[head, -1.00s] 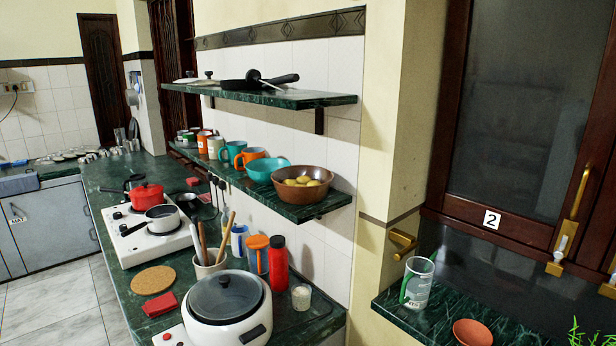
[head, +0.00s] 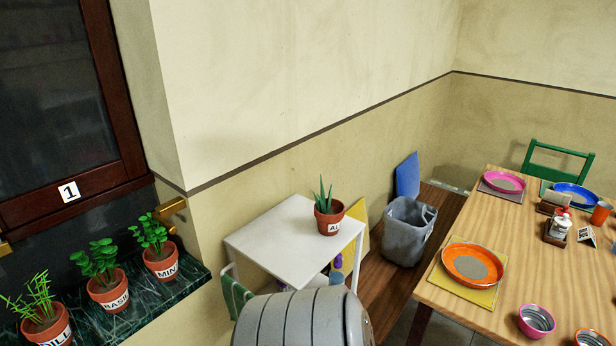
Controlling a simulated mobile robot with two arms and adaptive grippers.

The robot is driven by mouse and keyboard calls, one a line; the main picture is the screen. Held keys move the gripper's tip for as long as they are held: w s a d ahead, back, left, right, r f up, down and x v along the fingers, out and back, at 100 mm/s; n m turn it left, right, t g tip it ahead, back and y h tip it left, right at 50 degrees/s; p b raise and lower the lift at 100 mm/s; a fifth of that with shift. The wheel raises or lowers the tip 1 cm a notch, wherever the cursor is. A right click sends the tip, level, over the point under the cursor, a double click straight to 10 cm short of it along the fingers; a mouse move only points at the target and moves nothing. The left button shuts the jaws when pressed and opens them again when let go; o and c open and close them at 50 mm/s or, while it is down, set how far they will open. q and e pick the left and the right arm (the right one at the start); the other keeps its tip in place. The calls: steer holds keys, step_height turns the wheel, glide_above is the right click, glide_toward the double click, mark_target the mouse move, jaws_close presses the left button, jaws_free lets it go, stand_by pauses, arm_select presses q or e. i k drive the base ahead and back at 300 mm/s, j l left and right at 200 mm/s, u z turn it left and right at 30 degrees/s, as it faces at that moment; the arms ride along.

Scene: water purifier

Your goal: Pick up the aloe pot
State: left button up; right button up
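The aloe pot (head: 329,220) is a small terracotta pot with spiky green leaves. It stands upright near the right corner of a small white table (head: 280,240) against the wall. Neither of my grippers is in the head view.
Pots labelled dill (head: 45,325), basil (head: 108,290) and mint (head: 162,258) stand on a green marble ledge at left. A grey ribbed rounded object (head: 302,320) covers the white table's near side. A grey bin (head: 408,232) and a laid wooden table (head: 470,215) are right.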

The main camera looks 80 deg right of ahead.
mark_target(329, 213)
steer(key=z, duration=3.1)
